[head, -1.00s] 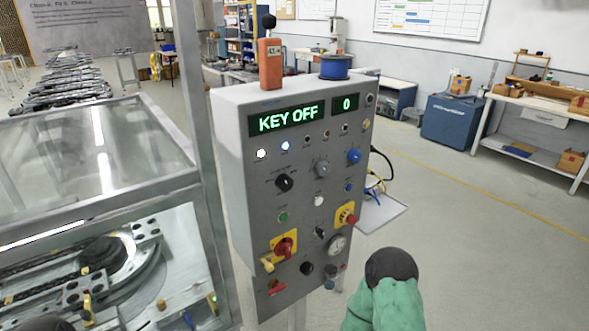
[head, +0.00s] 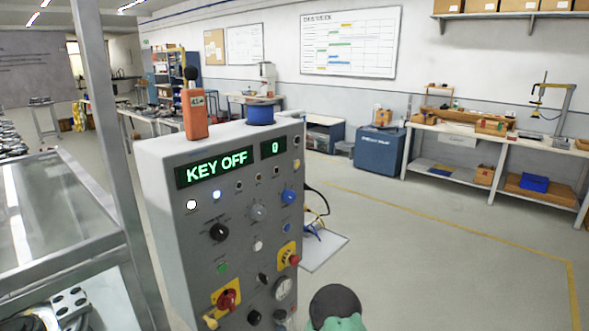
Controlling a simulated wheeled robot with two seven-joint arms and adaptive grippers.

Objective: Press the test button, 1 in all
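A grey control panel (head: 170,230) stands left of centre, with a green-lit display (head: 216,166) reading "KEY OFF" and a smaller display (head: 274,148) that seems to read 0. Its face has several knobs and buttons: a green button (head: 223,268), a white button (head: 258,244), a blue knob (head: 289,196), a black knob (head: 219,232), a red-and-yellow switch (head: 226,298) and a red button on yellow (head: 291,259). Labels are too small to read, so I cannot tell which is the test button. A green and dark part of my arm shows at the bottom. Neither gripper is visible.
An orange handheld device (head: 194,113) and a blue spool (head: 261,112) sit on top of the panel. A glass-sided machine (head: 60,215) stands close on the left. A blue cabinet (head: 380,151) and a workbench (head: 480,140) are at the back right. The floor to the right is clear.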

